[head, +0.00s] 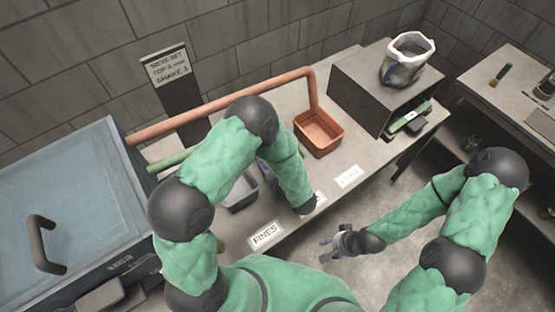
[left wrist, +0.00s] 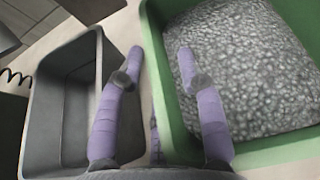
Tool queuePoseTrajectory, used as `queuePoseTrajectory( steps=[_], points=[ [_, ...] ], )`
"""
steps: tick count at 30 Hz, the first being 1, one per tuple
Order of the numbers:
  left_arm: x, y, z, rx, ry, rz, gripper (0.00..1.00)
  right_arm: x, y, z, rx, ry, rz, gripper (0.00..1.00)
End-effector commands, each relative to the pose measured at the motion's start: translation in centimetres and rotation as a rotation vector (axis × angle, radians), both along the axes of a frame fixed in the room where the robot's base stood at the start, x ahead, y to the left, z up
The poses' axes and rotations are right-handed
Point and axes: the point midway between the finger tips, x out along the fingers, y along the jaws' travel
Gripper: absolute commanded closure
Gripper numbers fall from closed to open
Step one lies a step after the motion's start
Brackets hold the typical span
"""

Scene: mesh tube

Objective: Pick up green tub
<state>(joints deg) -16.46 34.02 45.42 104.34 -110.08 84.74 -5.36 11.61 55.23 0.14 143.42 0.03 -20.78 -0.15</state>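The green tub (left wrist: 160,62) is at the right of the left wrist view, filled with grey pebbly material. In the head view I cannot see it; my left arm covers that part of the bench. My left gripper (left wrist: 160,58) is open, its purple fingers on either side of the tub's left wall. The right finger is over the fill and the left finger is on the grey tub's side; contact is unclear. My right gripper (head: 337,243) is open and empty, over the floor in front of the bench.
A grey tub (left wrist: 34,125), empty, stands close left of the green tub; it also shows in the head view (head: 243,200). An orange tub (head: 319,143) sits further right on the bench. A blue-grey lidded box (head: 70,220) stands at left, and a pipe (head: 220,105) runs behind.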

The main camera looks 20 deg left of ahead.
Motion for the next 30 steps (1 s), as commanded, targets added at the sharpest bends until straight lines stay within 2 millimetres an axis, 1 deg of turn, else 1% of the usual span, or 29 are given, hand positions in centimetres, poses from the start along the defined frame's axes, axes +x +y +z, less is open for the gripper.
queuePoseTrajectory(
  steps=[7,8,9,11,12,30],
  points=[
    [0.12,0.16,-0.04,0.0,0.0,0.0,0.63,0.0,0.0,0.0,0.0,0.0,0.0,0.6],
    [0.11,0.16,-0.04,0.0,0.0,0.0,0.66,0.01,0.0,0.0,0.0,0.0,0.0,0.6],
    [0.11,0.16,-0.04,0.0,0.0,0.0,0.77,0.01,0.0,0.0,0.0,0.0,0.0,0.6],
    [0.11,0.15,-0.03,0.0,0.0,0.0,0.94,0.01,0.0,0.0,0.0,0.0,0.0,0.6],
    [0.11,0.15,-0.03,0.0,0.0,0.0,1.0,0.01,0.0,0.0,0.0,0.0,0.0,0.6],
    [0.2,0.14,0.41,0.0,-0.004,0.0,1.0,0.0,0.0,0.13,0.0,0.0,0.0,0.6]
  ],
)
